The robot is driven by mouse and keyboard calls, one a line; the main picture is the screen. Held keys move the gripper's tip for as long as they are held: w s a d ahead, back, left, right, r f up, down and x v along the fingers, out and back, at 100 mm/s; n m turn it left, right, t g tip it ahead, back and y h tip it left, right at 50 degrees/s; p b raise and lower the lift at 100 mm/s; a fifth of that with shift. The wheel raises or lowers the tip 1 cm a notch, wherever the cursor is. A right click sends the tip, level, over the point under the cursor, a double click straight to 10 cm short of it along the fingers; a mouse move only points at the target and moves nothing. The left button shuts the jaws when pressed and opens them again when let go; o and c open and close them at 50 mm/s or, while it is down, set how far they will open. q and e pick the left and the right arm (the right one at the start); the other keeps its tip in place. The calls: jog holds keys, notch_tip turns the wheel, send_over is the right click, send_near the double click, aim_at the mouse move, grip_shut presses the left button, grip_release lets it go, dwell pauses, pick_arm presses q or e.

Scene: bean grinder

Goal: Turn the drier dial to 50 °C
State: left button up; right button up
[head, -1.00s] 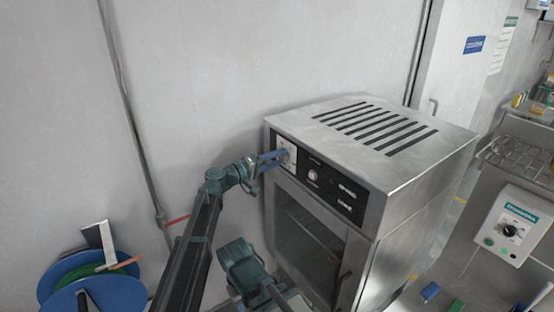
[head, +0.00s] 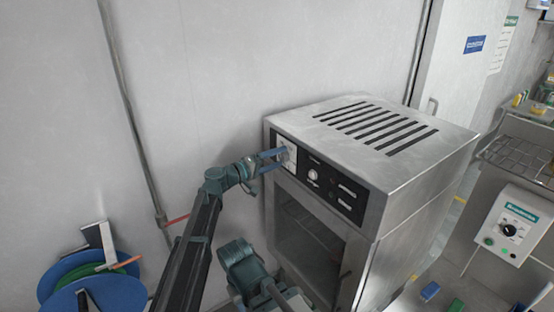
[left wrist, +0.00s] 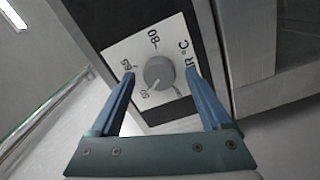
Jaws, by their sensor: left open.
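The drier (head: 420,165) is a steel cabinet with a black control strip on its front. A white plate (head: 291,158) at the strip's left end carries the dial. In the left wrist view, the grey round dial (left wrist: 158,72) sits on the white plate (left wrist: 125,48), with 80, 65 and °C markings around it. A small light mark on its lower edge faces roughly the lower-left marking, which is hard to read. My left gripper (head: 281,158) is open at the plate. Its blue fingertips (left wrist: 159,72) lie on either side of the dial, with visible gaps; contact is not visible.
A second, smaller knob (head: 312,175) is on the same strip. A blue reel (head: 92,282) stands at lower left. A white control box (head: 513,228) and a wire rack (head: 515,155) are at right. A wall pipe (head: 130,120) runs behind my left arm.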

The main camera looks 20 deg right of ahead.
pick_arm(q)
jog(key=v, duration=1.3)
jog(key=shift+a, duration=0.35)
jog(key=shift+s, duration=0.1)
jog(key=s+a+f+m+g+y, duration=0.1)
jog(key=s+a+f+y, duration=0.1)
jog(key=s+f, duration=0.25)
jog(key=s+a+f+g+y, duration=0.1)
jog(key=s+a+f+y, duration=0.15)
jog(key=s+f, duration=0.2)
jog(key=s+a+f+g+y, duration=0.2)
jog(key=s+a+f+y, duration=0.45)
jog(key=s+a, duration=0.35)
jog(key=s+a+f+g+y, duration=0.1)
jog(key=s+a+f+y, duration=0.55)
jog(key=a, duration=0.55)
jog(key=s+d+f+m+b, duration=0.1)
jog(key=s+d+f+b, duration=0.2)
jog(key=d+f+b, duration=0.2)
jog(key=s+d+f+m+g+b, duration=0.1)
jog(key=d+f+b, duration=0.5)
jog(key=f+b, duration=0.6)
jog(key=shift+s+m+y, duration=0.35)
jog(key=shift+s+m, duration=0.15)
jog(key=shift+s, duration=0.6)
jog(key=shift+f, duration=0.15)
